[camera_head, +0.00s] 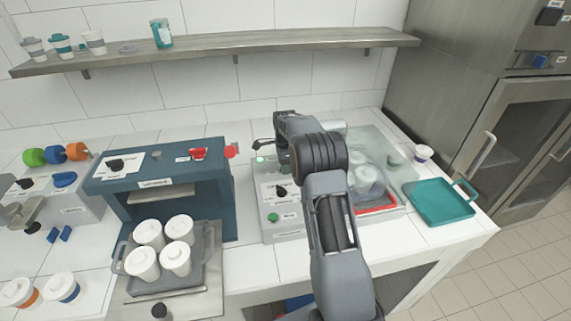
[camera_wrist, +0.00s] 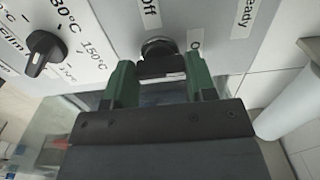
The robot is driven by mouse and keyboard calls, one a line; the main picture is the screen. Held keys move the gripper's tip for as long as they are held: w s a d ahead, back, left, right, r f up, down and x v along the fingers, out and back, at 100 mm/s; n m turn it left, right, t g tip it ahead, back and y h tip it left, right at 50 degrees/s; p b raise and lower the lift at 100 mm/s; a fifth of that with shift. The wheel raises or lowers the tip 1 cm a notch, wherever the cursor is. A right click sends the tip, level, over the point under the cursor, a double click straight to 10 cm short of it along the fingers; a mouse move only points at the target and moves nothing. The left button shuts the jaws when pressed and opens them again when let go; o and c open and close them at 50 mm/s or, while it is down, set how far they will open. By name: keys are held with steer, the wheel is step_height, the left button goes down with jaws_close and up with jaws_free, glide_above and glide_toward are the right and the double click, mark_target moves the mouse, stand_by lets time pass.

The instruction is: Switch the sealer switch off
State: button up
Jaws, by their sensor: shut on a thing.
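In the wrist view the sealer switch is a dark round knob (camera_wrist: 160,47) with a black grip on a grey panel, between the labels "Off" and one that begins with "O". My gripper (camera_wrist: 154,74) has its two green fingers on either side of the switch's grip, shut on it. I cannot tell exactly which label the switch points to. In the head view the sealer (camera_head: 288,235) is a grey machine with a black dial (camera_head: 281,191) and a green button (camera_head: 273,217). My arm hides the gripper and the switch there.
A dark blue machine (camera_head: 220,185) stands left of the sealer, with several white cups (camera_head: 176,257) on a tray in front. A clear lid (camera_head: 370,150) and a teal tray (camera_head: 440,202) are to the right. A shelf (camera_head: 215,45) runs above.

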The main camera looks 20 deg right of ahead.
steer(key=shift+n, duration=0.3)
steer(key=n, duration=0.3)
steer(key=shift+n+b, duration=0.3)
steer(key=shift+n, duration=2.2)
steer(key=o, duration=0.9)
step_height(320, 180, up, 14)
steer(key=shift+f+b, duration=0.1)
steer(key=shift+b, duration=0.35)
